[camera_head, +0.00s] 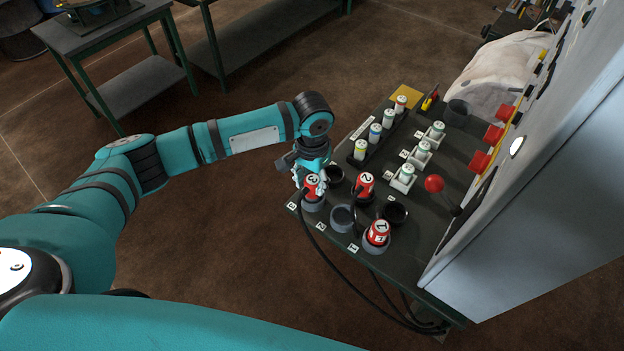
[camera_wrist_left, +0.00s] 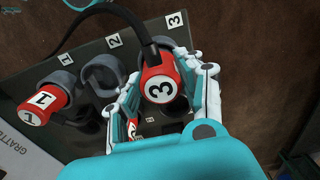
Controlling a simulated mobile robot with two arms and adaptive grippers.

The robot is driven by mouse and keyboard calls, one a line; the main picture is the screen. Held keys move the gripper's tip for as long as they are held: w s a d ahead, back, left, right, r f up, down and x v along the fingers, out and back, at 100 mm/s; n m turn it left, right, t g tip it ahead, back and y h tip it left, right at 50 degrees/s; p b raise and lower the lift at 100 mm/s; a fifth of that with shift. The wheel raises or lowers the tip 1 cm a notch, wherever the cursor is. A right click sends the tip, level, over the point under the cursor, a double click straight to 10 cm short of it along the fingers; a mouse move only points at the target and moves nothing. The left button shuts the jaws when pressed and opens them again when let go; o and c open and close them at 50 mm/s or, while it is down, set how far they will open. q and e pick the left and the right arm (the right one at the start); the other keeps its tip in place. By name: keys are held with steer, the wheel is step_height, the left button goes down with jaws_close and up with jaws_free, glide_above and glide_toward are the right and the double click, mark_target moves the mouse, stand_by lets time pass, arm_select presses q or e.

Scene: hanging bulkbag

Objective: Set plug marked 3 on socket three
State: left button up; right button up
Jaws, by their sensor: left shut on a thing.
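The red plug marked 3 (camera_head: 312,186) is between the fingers of my left gripper (camera_head: 310,181), which is shut on it. In the left wrist view the plug (camera_wrist_left: 158,85) shows its white cap with a black 3, and a black cable runs from it. In the head view it stands over the grey ring of socket three (camera_head: 314,205), at the table's near left corner. I cannot tell whether it is fully seated or slightly above. The label 3 (camera_wrist_left: 175,19) lies just beyond it in the wrist view. My right gripper is not in view.
Red plug 1 (camera_head: 378,231) stands in the grey socket at the front. The middle grey socket (camera_head: 342,218) is empty. Red plug 2 (camera_head: 366,184) stands behind it, near an empty dark cup (camera_head: 396,212). A red ball-topped lever (camera_head: 434,184) and tall cabinet (camera_head: 540,190) stand right.

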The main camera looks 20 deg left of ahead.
arm_select(q)
steer(key=shift+f, duration=0.6)
steer(key=o, duration=1)
steer(key=shift+c, duration=0.2)
step_height(320, 180, up, 6)
steer(key=p, duration=0.6)
steer(key=shift+f, duration=0.15)
steer(key=shift+r+p, duration=0.8)
steer(key=shift+r, duration=1.85)
